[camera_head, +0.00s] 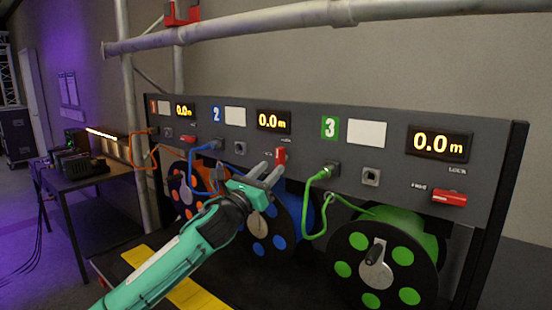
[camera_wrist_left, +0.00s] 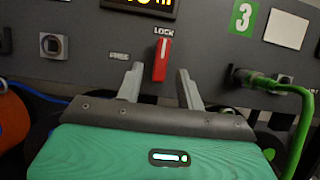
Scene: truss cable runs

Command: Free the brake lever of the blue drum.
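The blue drum (camera_head: 285,232) stands under panel section 2, partly hidden by my left arm. Its red brake lever (camera_head: 280,155) is on the panel right of the blue cable's socket. In the left wrist view the lever (camera_wrist_left: 162,58) stands nearly upright under the LOCK label, with FREE to its left. My left gripper (camera_head: 271,173) is open and empty just in front of the lever. In the wrist view its fingertips (camera_wrist_left: 160,77) lie on either side of the lever's lower end, with gaps both sides. I cannot tell the remaining depth. My right gripper is out of view.
The green drum (camera_head: 384,262) with a green cable (camera_head: 311,208) is to the right, its red lever (camera_head: 449,198) lying sideways. The orange drum (camera_head: 184,190) is to the left. A truss tube (camera_head: 255,23) runs above the panel. The blue cable (camera_head: 197,150) hangs left of my gripper.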

